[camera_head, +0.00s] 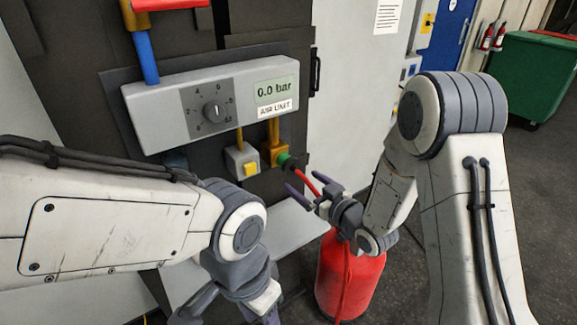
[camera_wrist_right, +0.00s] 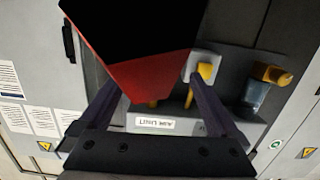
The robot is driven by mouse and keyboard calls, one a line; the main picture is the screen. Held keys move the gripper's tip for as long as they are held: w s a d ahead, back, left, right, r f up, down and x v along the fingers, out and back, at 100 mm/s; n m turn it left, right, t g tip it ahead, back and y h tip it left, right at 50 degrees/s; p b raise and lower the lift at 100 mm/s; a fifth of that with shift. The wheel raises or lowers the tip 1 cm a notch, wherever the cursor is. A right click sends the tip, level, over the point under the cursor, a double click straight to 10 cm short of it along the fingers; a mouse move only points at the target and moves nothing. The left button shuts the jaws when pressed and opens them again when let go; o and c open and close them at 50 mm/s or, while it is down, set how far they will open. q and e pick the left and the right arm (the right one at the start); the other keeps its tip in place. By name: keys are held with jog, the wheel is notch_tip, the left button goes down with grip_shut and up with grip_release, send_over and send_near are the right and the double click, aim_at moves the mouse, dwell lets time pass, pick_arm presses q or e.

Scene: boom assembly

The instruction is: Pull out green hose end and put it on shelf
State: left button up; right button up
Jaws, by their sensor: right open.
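The green hose end (camera_head: 283,160) sits in the orange-brown socket (camera_head: 269,152) under the air unit. A red hose (camera_head: 316,178) runs from it toward my right gripper. My right gripper (camera_head: 303,184) is open, just to the right of and below the hose end, with the hose passing by its fingers; I cannot tell whether they touch. In the right wrist view a large dark and red shape (camera_wrist_right: 140,65) fills the space between the fingers and hides the hose end. A light grey shelf (camera_head: 285,232) lies below the socket. My left gripper (camera_head: 205,305) is low, its jaws unclear.
The grey air unit (camera_head: 160,105) has a dial and reads 0.0 bar. A small box with a yellow button (camera_head: 243,162) is left of the socket. A red cylinder (camera_head: 350,275) stands on the floor below my right gripper. A green bin (camera_head: 540,75) is far right.

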aim_at(296, 170)
jog(key=shift+d+r+t+y, duration=0.3)
jog(key=shift+d+t+y, duration=0.2)
jog(key=p+x, duration=0.1)
jog(key=x, duration=0.4)
jog(key=shift+a, duration=0.1)
jog(key=x, duration=0.3)
jog(key=shift+f+b, duration=0.1)
jog(key=shift+b, duration=0.3)
jog(key=shift+w+a, duration=0.25)
jog(key=shift+w, duration=0.15)
jog(key=shift+b, duration=0.65)
dwell(0.3)
grip_shut()
